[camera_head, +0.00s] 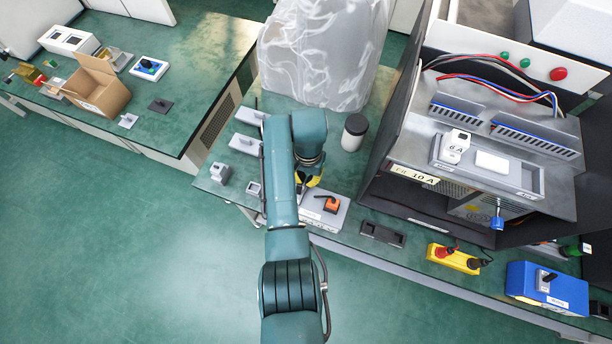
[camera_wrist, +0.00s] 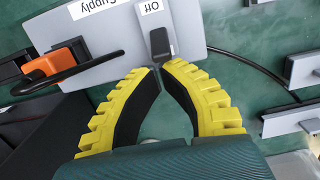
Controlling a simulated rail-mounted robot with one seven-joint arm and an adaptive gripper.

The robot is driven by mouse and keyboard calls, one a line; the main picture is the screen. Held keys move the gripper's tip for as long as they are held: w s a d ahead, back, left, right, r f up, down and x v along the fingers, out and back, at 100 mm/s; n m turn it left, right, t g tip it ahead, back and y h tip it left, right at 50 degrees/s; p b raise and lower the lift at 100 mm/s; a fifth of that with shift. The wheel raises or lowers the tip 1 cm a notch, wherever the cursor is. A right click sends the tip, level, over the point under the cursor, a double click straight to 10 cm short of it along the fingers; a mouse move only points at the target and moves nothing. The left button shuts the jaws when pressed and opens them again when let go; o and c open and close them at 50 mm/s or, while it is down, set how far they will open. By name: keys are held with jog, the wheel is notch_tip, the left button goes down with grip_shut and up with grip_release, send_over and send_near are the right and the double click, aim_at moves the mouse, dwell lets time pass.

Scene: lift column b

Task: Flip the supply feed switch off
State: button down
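The supply feed box is a light grey panel (camera_wrist: 205,22) with "Supply" and "Off" labels, at the top of the wrist view. In the head view the grey box (camera_head: 322,222) stands at the bench's front edge. Its black switch lever (camera_wrist: 158,42) sits just below the "Off" label in the wrist view; its position is unclear. My gripper (camera_wrist: 160,67) has yellow toothed fingers with black pads, drawn together at the tips, right by the lever's near end. Contact cannot be told. In the head view my gripper (camera_head: 311,181) is partly hidden by my arm.
An orange plug (camera_wrist: 52,62) with a black cable sits on the panel's left. A dark lidded jar (camera_head: 354,132) and a plastic-covered object (camera_head: 322,50) stand behind. Small grey fittings (camera_head: 246,144) lie left; an open equipment cabinet (camera_head: 470,165) stands right.

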jog(key=shift+r, duration=0.15)
jog(key=shift+s+t+p, duration=0.15)
jog(key=shift+t+p, duration=0.25)
jog(key=shift+p, duration=0.45)
